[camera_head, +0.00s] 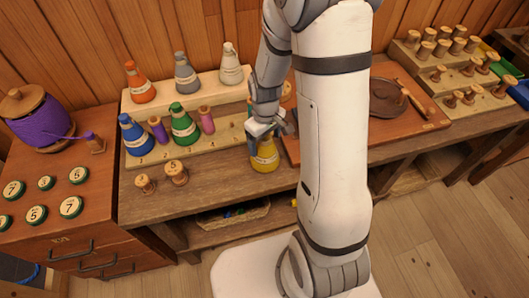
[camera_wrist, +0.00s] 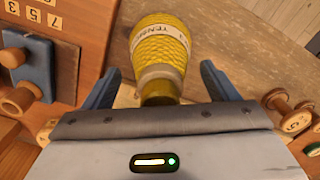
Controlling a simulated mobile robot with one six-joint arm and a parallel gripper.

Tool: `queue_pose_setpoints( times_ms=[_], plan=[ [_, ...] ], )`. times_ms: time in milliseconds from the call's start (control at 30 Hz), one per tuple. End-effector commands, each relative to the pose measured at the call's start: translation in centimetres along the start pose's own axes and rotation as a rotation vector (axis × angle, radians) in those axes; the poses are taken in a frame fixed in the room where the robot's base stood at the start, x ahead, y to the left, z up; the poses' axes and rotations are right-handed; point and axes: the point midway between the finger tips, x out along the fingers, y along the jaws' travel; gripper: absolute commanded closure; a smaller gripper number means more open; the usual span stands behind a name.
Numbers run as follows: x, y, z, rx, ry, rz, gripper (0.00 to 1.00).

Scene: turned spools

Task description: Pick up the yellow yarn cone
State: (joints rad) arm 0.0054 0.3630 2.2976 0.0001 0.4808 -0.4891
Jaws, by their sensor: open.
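The yellow yarn cone (camera_head: 264,158) stands at the front of the wooden bench, below my gripper (camera_head: 267,128) in the head view. In the wrist view the yellow yarn cone (camera_wrist: 160,50) shows with a pale paper band around it. Its narrow end points toward my gripper (camera_wrist: 160,92) and lies between the two blue-grey fingers. The fingers are open, with a gap on both sides of the cone. In the head view my arm hides part of the bench beside it.
A stepped rack (camera_head: 215,137) with blue, green and other cones stands left of my gripper. Two small wooden spools (camera_head: 176,172) stand at the bench front. A reddish board (camera_head: 425,122) lies to the right. A basket (camera_head: 232,214) sits on the shelf below.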

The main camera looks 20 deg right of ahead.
Motion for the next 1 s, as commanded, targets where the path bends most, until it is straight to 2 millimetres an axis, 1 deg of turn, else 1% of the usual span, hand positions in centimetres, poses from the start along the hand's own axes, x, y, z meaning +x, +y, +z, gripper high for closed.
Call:
queue_pose_setpoints(
  times_ms=[67,167,1000],
  plan=[
    [-0.01,-0.02,-0.01,0.0,0.0,0.0,0.2],
    [-0.02,-0.03,-0.01,-0.001,0.0,0.0,0.27],
    [-0.04,-0.1,-0.06,-0.003,0.0,0.0,0.96]
  ],
)
